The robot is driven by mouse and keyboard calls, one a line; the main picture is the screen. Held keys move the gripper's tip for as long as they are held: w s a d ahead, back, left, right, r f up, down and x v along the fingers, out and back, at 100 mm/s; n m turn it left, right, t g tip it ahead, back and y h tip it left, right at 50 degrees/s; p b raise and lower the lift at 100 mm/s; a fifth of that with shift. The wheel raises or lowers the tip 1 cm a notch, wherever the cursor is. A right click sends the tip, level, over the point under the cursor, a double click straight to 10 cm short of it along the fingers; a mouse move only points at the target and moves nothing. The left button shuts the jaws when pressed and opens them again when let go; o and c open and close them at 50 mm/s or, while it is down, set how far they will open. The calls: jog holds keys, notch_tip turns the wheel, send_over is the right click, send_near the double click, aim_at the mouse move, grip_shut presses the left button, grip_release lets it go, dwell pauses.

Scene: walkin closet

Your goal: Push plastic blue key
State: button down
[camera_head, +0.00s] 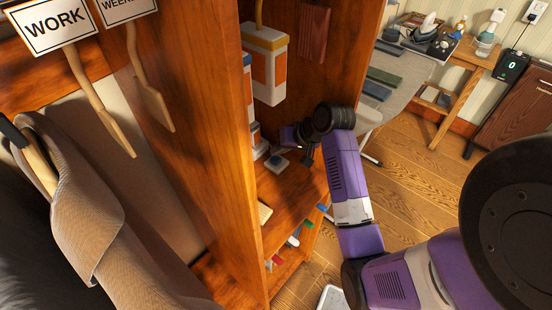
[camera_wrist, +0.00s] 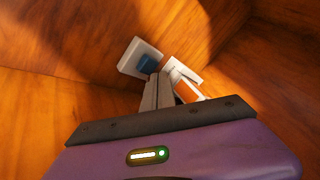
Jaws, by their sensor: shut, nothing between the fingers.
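The blue key (camera_wrist: 147,63) sits on a square white base plate (camera_wrist: 130,55) in the wrist view. The pale base with its key (camera_head: 277,162) also shows in the head view, on a wooden shelf inside the cabinet. My gripper (camera_wrist: 160,76) is shut and empty, its tips right beside the key's lower right edge in the wrist view. I cannot tell whether the tips touch the key. In the head view my gripper (camera_head: 306,158) is over the shelf, just right of the base, partly hidden by the wrist.
A white and orange object (camera_wrist: 187,88) is close to the right of the fingers. A white and orange box (camera_head: 265,65) is above the shelf. Cabinet panels (camera_head: 195,100) stand close around. Small colored items (camera_head: 292,241) lie on a lower shelf. Open floor (camera_head: 405,185) is at right.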

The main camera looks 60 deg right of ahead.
aim_at(278, 160)
notch_tip(278, 160, up, 6)
jog(key=p, duration=0.6)
jog(key=shift+a+f, duration=0.1)
dwell(0.6)
